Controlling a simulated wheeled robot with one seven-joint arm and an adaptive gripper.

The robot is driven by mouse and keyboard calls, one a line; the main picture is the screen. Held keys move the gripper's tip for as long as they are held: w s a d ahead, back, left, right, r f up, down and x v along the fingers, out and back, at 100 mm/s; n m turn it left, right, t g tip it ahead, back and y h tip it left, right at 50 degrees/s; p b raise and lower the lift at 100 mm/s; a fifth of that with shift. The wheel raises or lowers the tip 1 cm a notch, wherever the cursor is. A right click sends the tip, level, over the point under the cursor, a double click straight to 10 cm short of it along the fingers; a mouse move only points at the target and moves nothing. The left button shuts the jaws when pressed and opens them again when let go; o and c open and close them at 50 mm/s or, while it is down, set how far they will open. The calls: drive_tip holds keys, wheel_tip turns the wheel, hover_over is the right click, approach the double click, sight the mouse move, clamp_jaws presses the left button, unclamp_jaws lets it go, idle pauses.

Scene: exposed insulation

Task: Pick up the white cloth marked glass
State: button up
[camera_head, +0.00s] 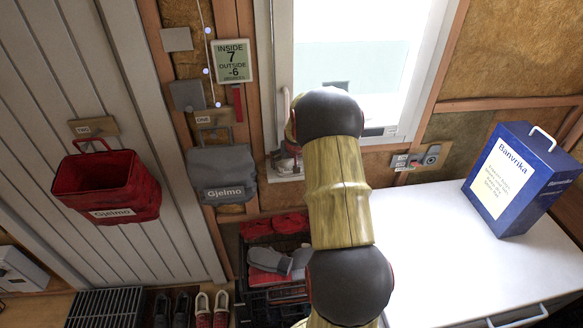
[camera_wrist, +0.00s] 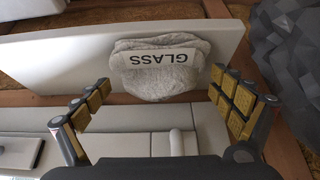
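The white-grey cloth (camera_wrist: 160,75) with a band reading "GLASS" lies bunched on a white ledge (camera_wrist: 60,60) in the wrist view. The lettering is upside down there. My gripper (camera_wrist: 163,82) is open and empty. Its two padded fingers spread to either side of the cloth's near edge, with the cloth between and beyond their tips. No contact shows. In the head view my arm covers the middle of the picture. My gripper is hidden there, and I cannot make out the cloth.
A dark grey faceted object (camera_wrist: 288,50) is right of the ledge. In the head view, a blue box (camera_head: 535,185) stands on the white counter (camera_head: 430,235). A red bag (camera_head: 105,185) and grey bag (camera_head: 222,172) hang left. A dark crate (camera_head: 262,298) with gloves sits below.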

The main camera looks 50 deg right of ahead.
drive_tip(key=c, duration=0.6)
drive_tip(key=shift+c, duration=0.2)
drive_tip(key=c, duration=0.3)
drive_tip(key=shift+r, duration=0.2)
drive_tip(key=shift+c, duration=0.9)
drive_tip(key=shift+r, duration=0.2)
wheel_tip(320, 180, up, 2)
drive_tip(key=shift+r, duration=0.1)
drive_tip(key=shift+s+a+r+b, duration=0.25)
drive_tip(key=shift+s+a+r, duration=1.25)
drive_tip(key=shift+s+r, duration=0.25)
drive_tip(key=shift+s+a+r+b, duration=0.25)
drive_tip(key=shift+s+a+r, duration=1.3)
drive_tip(key=shift+s, duration=0.3)
drive_tip(key=shift+s+a+r+b, duration=0.25)
drive_tip(key=shift+s+a+r, duration=1.2)
drive_tip(key=shift+s+r, duration=0.35)
